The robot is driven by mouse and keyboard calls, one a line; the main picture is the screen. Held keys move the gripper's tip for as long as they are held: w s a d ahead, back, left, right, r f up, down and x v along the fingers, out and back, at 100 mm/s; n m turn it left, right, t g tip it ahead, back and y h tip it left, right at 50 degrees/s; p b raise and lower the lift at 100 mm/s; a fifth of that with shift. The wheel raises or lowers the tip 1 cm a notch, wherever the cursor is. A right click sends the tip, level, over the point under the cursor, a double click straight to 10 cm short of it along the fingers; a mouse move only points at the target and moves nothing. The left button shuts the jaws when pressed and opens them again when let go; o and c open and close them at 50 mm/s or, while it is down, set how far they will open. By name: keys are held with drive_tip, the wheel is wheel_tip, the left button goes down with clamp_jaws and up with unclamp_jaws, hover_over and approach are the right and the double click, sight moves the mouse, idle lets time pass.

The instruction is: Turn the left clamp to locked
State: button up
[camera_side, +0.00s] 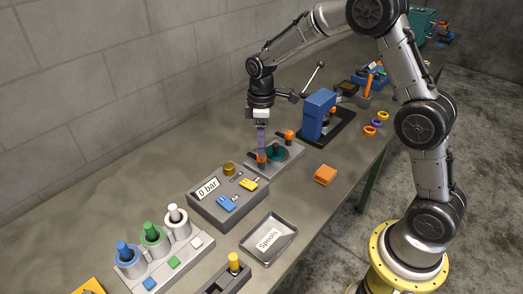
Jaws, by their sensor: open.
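A grey fixture plate (290,164) on the bench carries a round teal part (279,153) with a dark top. An orange clamp (261,159) stands at the left of the teal part, and a second orange clamp (289,134) stands behind it to the right. My gripper (262,149) points straight down over the left clamp, with its fingertips at or just above the clamp's top. It is open. The fingers overlap the clamp in this view, so I cannot tell whether they touch it or which way its handle points.
A grey box marked "0 bar" (208,189) stands in front of the fixture. A blue press (318,113) with a long lever stands behind it. An orange block (325,174) and a "Spools" tray (268,239) lie towards the bench's right edge.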

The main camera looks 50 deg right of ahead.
drive_tip(key=shift+f, duration=1.75)
clamp_jaws()
